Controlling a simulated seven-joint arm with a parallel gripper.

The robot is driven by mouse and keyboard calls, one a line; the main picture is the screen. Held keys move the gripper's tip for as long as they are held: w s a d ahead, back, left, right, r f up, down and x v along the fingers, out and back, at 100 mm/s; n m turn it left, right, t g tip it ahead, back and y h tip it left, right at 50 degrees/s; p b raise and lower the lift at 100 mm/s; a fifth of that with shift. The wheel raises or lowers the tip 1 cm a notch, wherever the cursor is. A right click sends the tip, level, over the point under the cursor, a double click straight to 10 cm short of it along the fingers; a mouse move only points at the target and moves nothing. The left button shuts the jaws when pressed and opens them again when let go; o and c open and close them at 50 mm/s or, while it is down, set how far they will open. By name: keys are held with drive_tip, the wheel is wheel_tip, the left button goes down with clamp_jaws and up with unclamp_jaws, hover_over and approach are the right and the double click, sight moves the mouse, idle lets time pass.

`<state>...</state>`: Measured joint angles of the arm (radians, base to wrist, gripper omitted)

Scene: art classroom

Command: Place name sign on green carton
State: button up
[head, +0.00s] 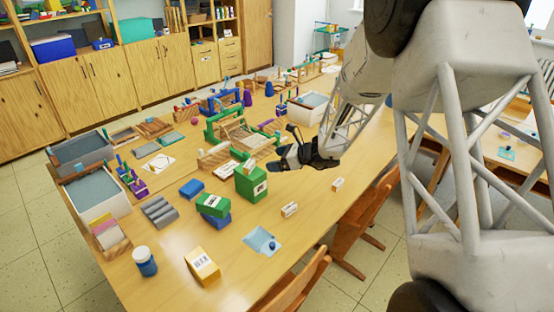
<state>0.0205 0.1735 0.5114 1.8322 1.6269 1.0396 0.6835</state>
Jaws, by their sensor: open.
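A tall green carton (252,184) with a white label stands upright on the table, left of and below my gripper in the head view. A small pale sign-like block (249,167) shows at its top edge; I cannot tell whether it rests on the carton or stands behind it. Two similar small wooden blocks with white faces, possibly name signs, stand on the table: one (290,209) right of the carton, another (337,184) farther right. A second, flatter green carton (213,204) sits on a blue box (217,220). My gripper (283,158) is open, with nothing visible in it.
A yellow box (202,265), a blue jar with a white lid (145,261) and a light-blue sheet (262,240) occupy the near table. Wooden frames (238,135) and trays (95,195) crowd the far and left parts. Chairs (365,225) stand along the right edge.

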drive_tip(key=shift+r, duration=0.1)
drive_tip(key=s+d+r+n+g+h, duration=0.1)
drive_tip(key=s+r+n+g+h, duration=0.1)
drive_tip(key=s+r+n, duration=0.7)
drive_tip(key=s+d+r+n+g+h, duration=0.2)
drive_tip(key=s+r, duration=0.3)
drive_tip(key=s, duration=0.8)
drive_tip(key=s+d+r+n+h, duration=0.1)
drive_tip(key=s+d+n+h, duration=0.2)
drive_tip(key=s, duration=0.5)
drive_tip(key=s+d+r+n+t+h, duration=0.1)
drive_tip(key=s+d+n, duration=0.3)
drive_tip(key=s, duration=0.5)
drive_tip(key=s+d+r+n+h, duration=0.3)
drive_tip(key=s+d+n+h, duration=0.1)
drive_tip(key=s, duration=0.5)
drive_tip(key=shift+r+t+h, duration=0.25)
drive_tip(key=shift+t+h, duration=0.05)
